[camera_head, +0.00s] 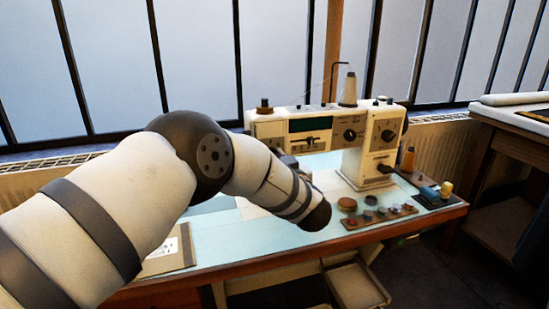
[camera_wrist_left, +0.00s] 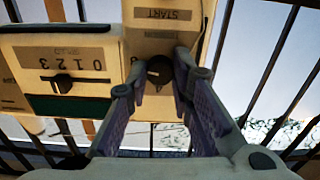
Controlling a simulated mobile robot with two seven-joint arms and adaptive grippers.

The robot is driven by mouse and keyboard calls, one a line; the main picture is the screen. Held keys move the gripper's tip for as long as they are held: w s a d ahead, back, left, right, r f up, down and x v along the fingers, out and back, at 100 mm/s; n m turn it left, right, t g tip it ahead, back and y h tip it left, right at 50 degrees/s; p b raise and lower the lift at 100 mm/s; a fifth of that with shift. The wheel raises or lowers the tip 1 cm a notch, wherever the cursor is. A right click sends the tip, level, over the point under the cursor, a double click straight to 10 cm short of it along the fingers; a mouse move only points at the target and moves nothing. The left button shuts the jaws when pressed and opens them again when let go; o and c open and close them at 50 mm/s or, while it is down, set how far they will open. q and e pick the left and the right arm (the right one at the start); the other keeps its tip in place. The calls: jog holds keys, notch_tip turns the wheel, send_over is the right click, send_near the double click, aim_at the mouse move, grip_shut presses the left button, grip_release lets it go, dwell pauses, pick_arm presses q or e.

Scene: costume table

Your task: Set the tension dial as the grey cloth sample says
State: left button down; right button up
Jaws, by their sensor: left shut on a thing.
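A cream sewing machine (camera_head: 325,122) stands on the table. In the left wrist view its face appears upside down, with a dark round dial (camera_wrist_left: 160,73) under a START label (camera_wrist_left: 163,14). My left gripper (camera_wrist_left: 157,80) is shut on this dial, one finger on each side. In the head view my left arm hides the gripper's fingers and part of the machine's left end. I cannot pick out a grey cloth sample for certain. My right gripper is not in view.
A black lever (camera_wrist_left: 63,83) with a 0 to 3 scale sits beside the dial. Other knobs (camera_head: 350,134) are on the machine. A wooden strip with several small round pieces (camera_head: 381,216) lies at the front right. A card (camera_head: 168,262) lies at the front left.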

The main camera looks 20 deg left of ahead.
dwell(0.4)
pick_arm(q)
jog(key=c, duration=1.4)
grip_release()
jog(key=v, duration=1.2)
